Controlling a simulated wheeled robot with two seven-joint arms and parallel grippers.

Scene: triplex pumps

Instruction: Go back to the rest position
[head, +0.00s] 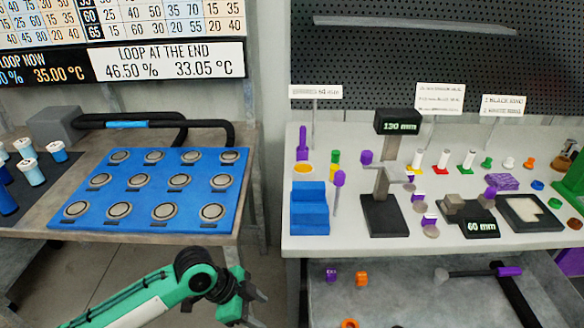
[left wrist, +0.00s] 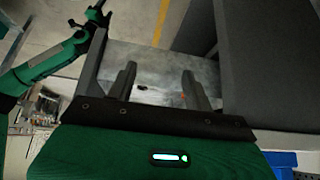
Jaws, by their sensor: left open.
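My left gripper (head: 250,298) is in the head view at the bottom, left of centre, at the end of my green and white arm. It is in front of the gap between the two tables and below their tops. In the left wrist view its two grey fingers (left wrist: 158,85) are apart with nothing between them. Another green arm of mine, which looks like the right one, shows at the left of that view. Its dark end (left wrist: 97,16) is too small to tell open from shut. The head view shows no right arm.
The left table carries a blue tray (head: 133,212) with round metal wells. The right white table (head: 345,243) holds a blue stepped block (head: 310,208), gauges (head: 384,212) and small coloured parts. A grey lower shelf (head: 400,285) below it has loose purple and orange parts.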

